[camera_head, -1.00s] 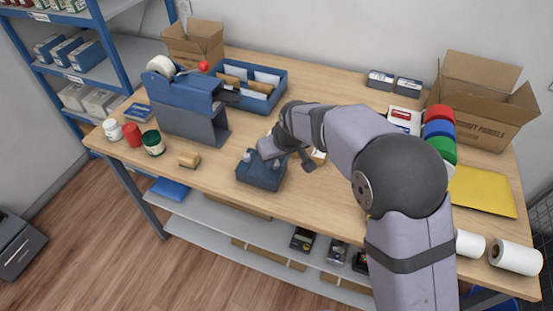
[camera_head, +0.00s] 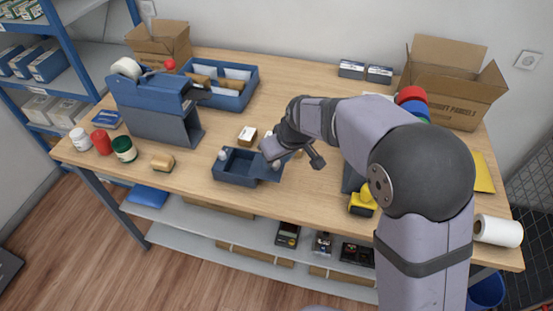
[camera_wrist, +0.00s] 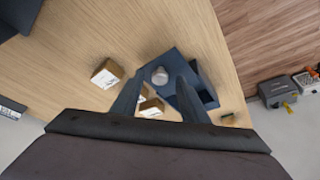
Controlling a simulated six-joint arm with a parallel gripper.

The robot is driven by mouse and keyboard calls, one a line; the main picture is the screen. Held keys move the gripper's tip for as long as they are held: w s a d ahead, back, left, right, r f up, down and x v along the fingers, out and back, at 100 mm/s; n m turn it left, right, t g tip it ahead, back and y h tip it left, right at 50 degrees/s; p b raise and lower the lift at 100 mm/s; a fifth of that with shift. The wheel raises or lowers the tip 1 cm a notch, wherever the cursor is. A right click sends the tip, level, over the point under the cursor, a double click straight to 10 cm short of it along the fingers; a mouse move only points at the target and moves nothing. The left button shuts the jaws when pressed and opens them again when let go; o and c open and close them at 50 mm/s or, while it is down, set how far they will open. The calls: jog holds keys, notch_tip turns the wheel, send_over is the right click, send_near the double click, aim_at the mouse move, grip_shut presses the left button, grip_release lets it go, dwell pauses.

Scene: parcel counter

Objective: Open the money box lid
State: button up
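The dark blue money box (camera_head: 236,179) stands near the table's front edge, left of my gripper. A pale knob (camera_head: 223,155) shows at the box's back left. In the wrist view the box (camera_wrist: 207,97) lies ahead of my gripper, with a pale round knob (camera_wrist: 160,75) between the finger lines.
A small carton (camera_head: 247,135) stands behind the box, and a tan block (camera_head: 162,162) lies to its left. A blue dispenser (camera_head: 150,105) and a blue tray (camera_head: 228,97) stand at the back left. A yellow item (camera_head: 362,204) is near the front edge. The middle back is clear.

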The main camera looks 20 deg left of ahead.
jog(key=b+v, duration=0.1)
jog(key=v, duration=0.6)
jog(key=shift+r+b, duration=0.2)
jog(key=shift+b, duration=0.15)
dwell(0.5)
jog(key=s+d+f+m+g+h, duration=0.3)
jog(key=s+d+f, duration=0.7)
jog(key=s+f, duration=0.1)
jog(key=s+d+m, duration=0.3)
jog(key=d, duration=0.5)
jog(key=s+d+m, duration=0.3)
jog(key=s+d, duration=0.1)
jog(key=d, duration=0.5)
jog(key=shift+s+d+f, duration=0.2)
jog(key=shift+s+d, duration=0.15)
